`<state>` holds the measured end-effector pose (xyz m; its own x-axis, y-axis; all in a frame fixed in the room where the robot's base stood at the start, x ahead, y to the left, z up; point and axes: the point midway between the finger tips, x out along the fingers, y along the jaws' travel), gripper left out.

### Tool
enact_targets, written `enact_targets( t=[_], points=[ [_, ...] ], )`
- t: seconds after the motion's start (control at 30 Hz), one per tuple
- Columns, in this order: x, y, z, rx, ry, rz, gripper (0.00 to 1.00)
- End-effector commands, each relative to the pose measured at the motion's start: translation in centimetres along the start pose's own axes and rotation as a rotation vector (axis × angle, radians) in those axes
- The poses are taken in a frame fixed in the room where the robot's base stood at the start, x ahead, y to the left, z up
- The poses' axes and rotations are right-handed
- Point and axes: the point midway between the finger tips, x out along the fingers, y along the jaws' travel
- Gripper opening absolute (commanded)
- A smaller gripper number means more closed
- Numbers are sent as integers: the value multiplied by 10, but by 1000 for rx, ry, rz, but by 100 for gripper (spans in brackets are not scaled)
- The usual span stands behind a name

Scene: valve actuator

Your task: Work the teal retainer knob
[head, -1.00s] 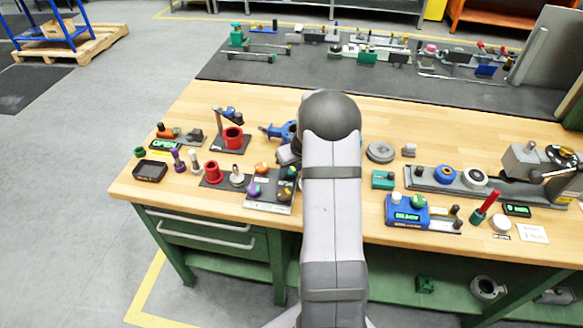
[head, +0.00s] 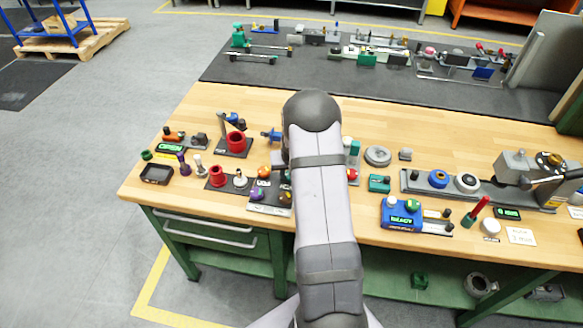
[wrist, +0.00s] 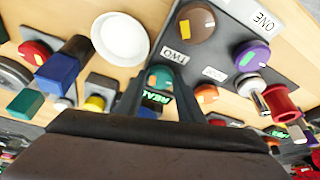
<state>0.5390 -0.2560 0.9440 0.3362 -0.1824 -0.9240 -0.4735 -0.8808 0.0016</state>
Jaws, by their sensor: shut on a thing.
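In the wrist view the teal retainer knob (wrist: 160,74), with an orange mark on its face, shows between the two dark fingers. My gripper (wrist: 160,80) is shut on it, with one finger on each side. A green-lit display, partly covered, glows just below the knob between the fingers. In the head view my arm hides the gripper and the knob, over the dark panel at the front of the wooden bench.
The dark panel (wrist: 228,83) beside the gripper carries a brown knob (wrist: 196,22), a purple knob (wrist: 251,55) and an orange knob (wrist: 206,93). A white round part (wrist: 120,37), a blue block (wrist: 62,66) and a red knob (wrist: 35,52) stand on the other side.

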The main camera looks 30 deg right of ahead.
Motion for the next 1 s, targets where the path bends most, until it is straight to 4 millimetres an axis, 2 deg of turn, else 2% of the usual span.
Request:
enact_targets(
  t=[0.4,0.93,0.97,1.0],
  points=[
    [0,-2,-1,102,2,40,12],
    [0,-2,-1,118,1,46,12],
    [0,-2,-1,118,1,46,37],
    [0,-2,-1,118,1,46,46]
  ],
)
